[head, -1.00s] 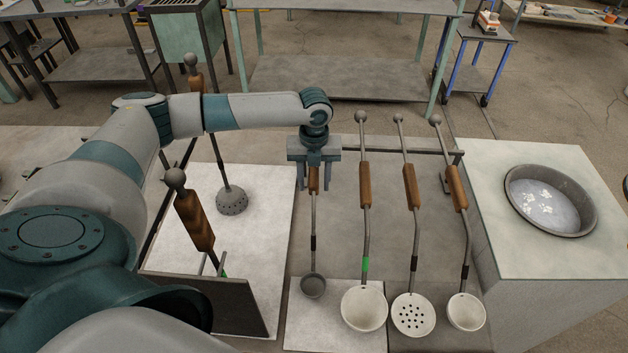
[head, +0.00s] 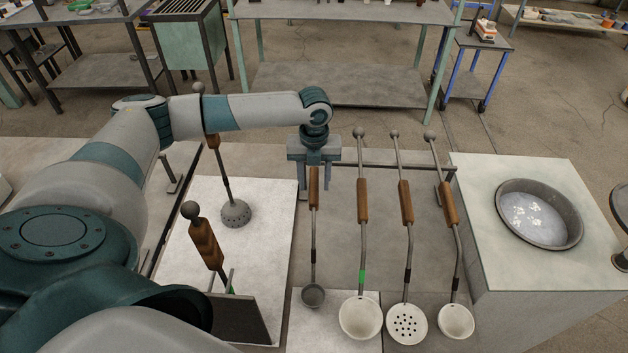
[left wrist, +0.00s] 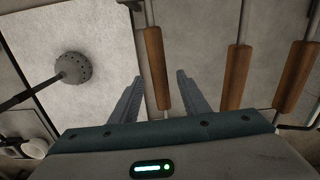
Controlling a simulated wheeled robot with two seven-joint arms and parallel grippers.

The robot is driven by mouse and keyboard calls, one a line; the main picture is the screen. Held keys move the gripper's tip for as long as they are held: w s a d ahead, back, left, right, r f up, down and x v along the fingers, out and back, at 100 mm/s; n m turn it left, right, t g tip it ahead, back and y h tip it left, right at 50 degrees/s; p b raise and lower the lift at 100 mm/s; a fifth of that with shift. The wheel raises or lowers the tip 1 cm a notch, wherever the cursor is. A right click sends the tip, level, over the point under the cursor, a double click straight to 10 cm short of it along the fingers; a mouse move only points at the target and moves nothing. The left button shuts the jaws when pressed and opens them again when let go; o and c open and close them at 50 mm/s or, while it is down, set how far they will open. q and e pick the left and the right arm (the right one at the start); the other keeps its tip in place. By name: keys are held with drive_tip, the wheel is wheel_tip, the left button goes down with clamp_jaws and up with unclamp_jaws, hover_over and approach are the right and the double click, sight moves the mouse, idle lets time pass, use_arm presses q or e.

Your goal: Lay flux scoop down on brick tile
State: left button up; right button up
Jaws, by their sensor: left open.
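The likely flux scoop is the small dark-bowled ladle (head: 313,295) with a brown wooden handle. Its bowl is at the back edge of a pale square slab (head: 307,325), which may be the brick tile; I cannot tell whether the bowl touches it. My left gripper (head: 315,191) is open at the upper part of that handle. In the left wrist view, the brown handle (left wrist: 157,68) shows between the two spread fingers of my left gripper (left wrist: 160,76), with gaps on both sides. My right gripper is not in view.
Three cream-bowled ladles (head: 361,318) stand to the right along a dark rail (head: 385,166). A grey basin (head: 540,215) sits on a pale block further right. A perforated ladle (head: 235,213) is over a white board (head: 272,240) at left.

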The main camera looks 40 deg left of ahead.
use_arm(q)
wheel_tip(320, 180, up, 5)
drive_tip(key=p, duration=0.2)
drive_tip(key=shift+f+p, duration=0.1)
drive_tip(key=shift+p, duration=0.3)
drive_tip(key=shift+r, duration=2.85)
wheel_tip(320, 180, up, 7)
